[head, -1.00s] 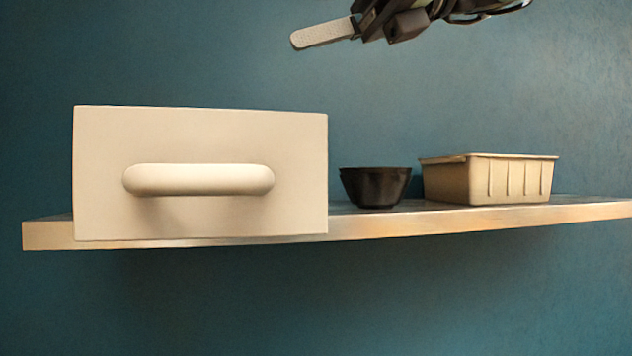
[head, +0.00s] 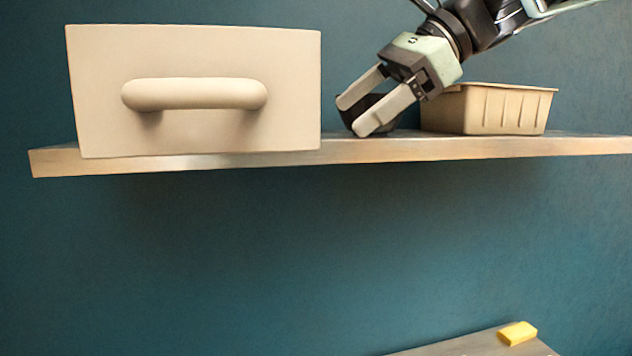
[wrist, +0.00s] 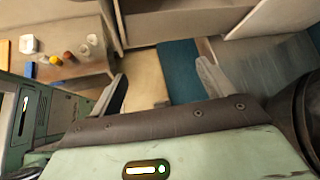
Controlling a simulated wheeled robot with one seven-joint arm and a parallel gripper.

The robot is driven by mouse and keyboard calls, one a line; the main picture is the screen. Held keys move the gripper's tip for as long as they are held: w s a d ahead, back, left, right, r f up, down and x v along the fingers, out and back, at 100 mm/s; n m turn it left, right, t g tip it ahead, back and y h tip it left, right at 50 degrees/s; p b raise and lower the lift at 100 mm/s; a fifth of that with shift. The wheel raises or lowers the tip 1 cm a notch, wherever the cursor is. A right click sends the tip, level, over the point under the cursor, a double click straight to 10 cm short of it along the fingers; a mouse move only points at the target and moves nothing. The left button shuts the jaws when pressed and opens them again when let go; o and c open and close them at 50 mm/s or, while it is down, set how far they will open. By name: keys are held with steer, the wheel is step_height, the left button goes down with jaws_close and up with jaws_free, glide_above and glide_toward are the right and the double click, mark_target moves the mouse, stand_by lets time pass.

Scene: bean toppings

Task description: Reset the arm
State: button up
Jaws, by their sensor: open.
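My gripper (head: 362,116) is open and empty in the head view. Its two fingers point down and to the left, in front of the dark bowl (head: 384,108), which they partly hide. I cannot tell whether the fingers touch the bowl. In the wrist view my gripper (wrist: 163,85) shows its two fingers spread wide with nothing between them.
A cream box with a handle (head: 195,128) stands on the shelf (head: 230,161) at left. A tan bin (head: 505,110) stands at right. Below is a surface with a yellow block (head: 517,333). The wrist view shows several small items on a brown surface (wrist: 75,45).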

steer(key=w+d+f+n+t+h, duration=0.1)
steer(key=d+f+n+h, duration=0.15)
steer(key=d+f, duration=0.6)
steer(key=w+d+f+n+t+h, duration=0.1)
steer(key=d+f+n+h, duration=0.3)
steer(key=f, duration=0.8)
steer(key=s+d+f+n+h, duration=0.2)
steer(key=s+d+f+n, duration=0.25)
steer(key=d+f, duration=0.3)
steer(key=s+d+f+n+h, duration=0.2)
steer(key=s+d+f+n, duration=0.1)
steer(key=s+d+f, duration=0.4)
steer(key=s+a+f+n+g+b, duration=0.1)
steer(key=s+a+f+n+b, duration=0.3)
steer(key=a+f+b, duration=0.5)
steer(key=s+a+f+n+g+b, duration=0.2)
steer(key=s+a+f+n+b, duration=0.2)
steer(key=s+a+f+b, duration=0.4)
steer(key=shift+s+a+f+n+y+b, duration=0.15)
steer(key=shift+a+f+n+y+b, duration=0.25)
steer(key=shift+a+f+b, duration=0.4)
steer(key=shift+a+r, duration=0.1)
